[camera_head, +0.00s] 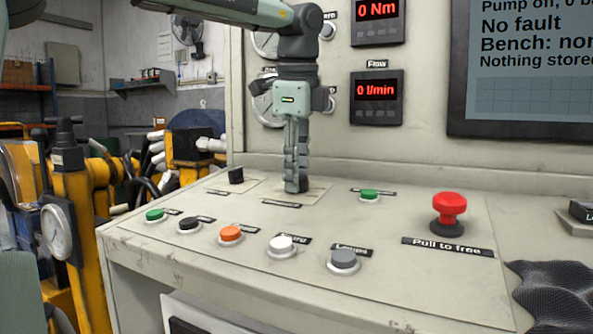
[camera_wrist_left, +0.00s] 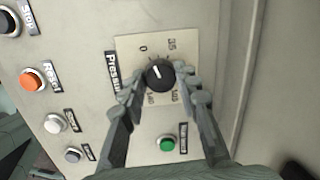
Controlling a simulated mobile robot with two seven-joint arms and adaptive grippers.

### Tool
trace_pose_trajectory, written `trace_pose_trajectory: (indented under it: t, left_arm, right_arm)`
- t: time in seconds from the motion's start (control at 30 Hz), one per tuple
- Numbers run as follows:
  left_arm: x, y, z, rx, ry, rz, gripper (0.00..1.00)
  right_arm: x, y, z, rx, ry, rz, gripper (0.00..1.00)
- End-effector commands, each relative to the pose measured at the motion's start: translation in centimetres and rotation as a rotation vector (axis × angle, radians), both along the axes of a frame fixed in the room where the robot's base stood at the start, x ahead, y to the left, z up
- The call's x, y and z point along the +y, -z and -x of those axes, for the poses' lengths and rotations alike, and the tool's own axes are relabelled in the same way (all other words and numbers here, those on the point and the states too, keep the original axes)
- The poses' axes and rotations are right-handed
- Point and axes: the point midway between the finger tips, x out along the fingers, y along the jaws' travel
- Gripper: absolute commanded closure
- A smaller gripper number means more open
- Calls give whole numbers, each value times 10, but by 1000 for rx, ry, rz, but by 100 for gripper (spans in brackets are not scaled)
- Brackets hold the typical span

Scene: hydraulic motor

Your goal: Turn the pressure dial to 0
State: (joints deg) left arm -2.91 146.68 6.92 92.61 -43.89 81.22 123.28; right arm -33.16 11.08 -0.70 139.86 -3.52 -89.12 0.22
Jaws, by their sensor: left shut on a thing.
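The pressure dial (camera_wrist_left: 158,74) is a black round knob on a pale plate (camera_wrist_left: 133,48) printed with a 0 and other numbers. A short white mark on the knob points up and left in the left wrist view, roughly toward the 0; I cannot tell if it lines up exactly. My left gripper (camera_wrist_left: 160,80) points down with its fingers closed around the knob, one on each side. In the head view, the left gripper (camera_head: 297,188) stands over the dial's plate (camera_head: 317,190) and its fingers mostly hide the knob. My right gripper is not in view.
Green (camera_head: 155,215), black (camera_head: 190,223), orange (camera_head: 231,234), white (camera_head: 282,245) and grey (camera_head: 343,260) buttons line the front. Another black knob (camera_head: 236,175) is left of the gripper, a green button (camera_head: 369,194) right, and a red emergency stop (camera_head: 449,205) farther right.

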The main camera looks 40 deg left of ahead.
Motion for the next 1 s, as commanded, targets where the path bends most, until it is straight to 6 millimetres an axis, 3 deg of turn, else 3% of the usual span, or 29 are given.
trace_pose_trajectory:
  t: [0.4, 0.97, 1.0]
  left_arm:
    - [0, -1, -1, -12, -192, 28, 98]
    - [0, -1, -1, -13, -220, 33, 98]
    - [0, -1, -1, -13, -220, 33, 65]
  right_arm:
    - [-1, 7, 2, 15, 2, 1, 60]
    - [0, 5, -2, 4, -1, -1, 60]
    - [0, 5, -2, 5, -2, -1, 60]
